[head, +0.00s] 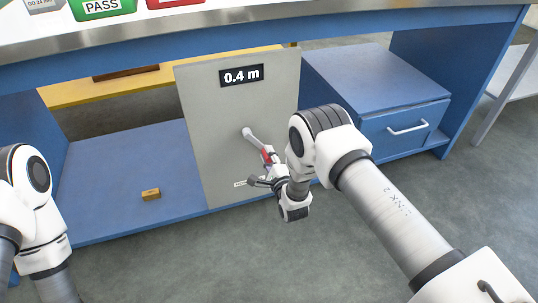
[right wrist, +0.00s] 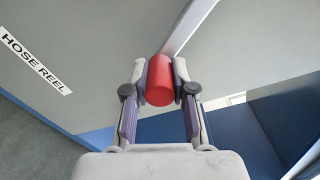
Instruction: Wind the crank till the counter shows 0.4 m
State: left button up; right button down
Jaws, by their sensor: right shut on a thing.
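The grey hose reel panel (head: 215,135) stands under the bench. Its counter (head: 241,75) reads 0.4 m. The crank arm (head: 254,138) points down and to the right from its hub. The crank's red handle (head: 267,157) is partly hidden by my right gripper (head: 268,168). In the right wrist view the red handle (right wrist: 160,85) sits between both fingers of my right gripper (right wrist: 160,76), which is shut on it. The crank arm (right wrist: 190,25) runs up from the handle there. My left arm shows at the left edge, but its gripper is out of view.
A small brown block (head: 151,194) lies on the blue lower shelf (head: 105,190) left of the panel. A blue drawer cabinet (head: 375,90) stands to the right. The blue bench edge (head: 300,40) runs above. The grey floor in front is clear.

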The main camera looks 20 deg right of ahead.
jog(key=c, duration=0.9)
grip_release()
jog(key=shift+c, duration=0.2)
jog(key=s, duration=1.2)
jog(key=shift+d, duration=0.2)
